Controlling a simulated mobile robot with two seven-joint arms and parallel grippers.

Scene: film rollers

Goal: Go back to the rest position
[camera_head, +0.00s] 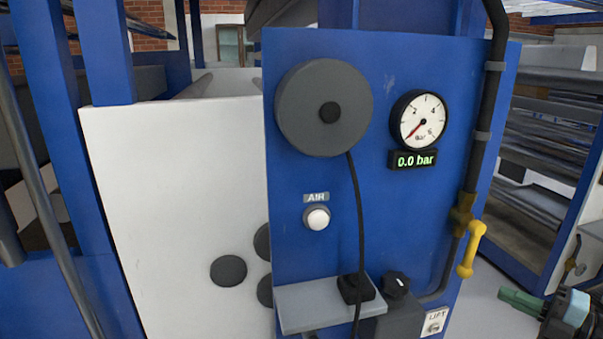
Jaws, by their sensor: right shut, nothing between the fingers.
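My right gripper (521,303) is at the lower right edge of the head view, with greenish fingertips pointing left. It is shut and empty, apart from the blue panel (415,215) and to the right of it. The dark wrist behind it is cut off by the picture's edge. My left gripper is not in view.
The panel carries a dark reel (300,100) with a hanging cable, a gauge (420,120), a display (412,160) reading 0.0 bar, a white AIR button (317,217), a yellow valve handle (470,250) and a grey shelf (305,305). Racks of rollers (550,130) stand at right.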

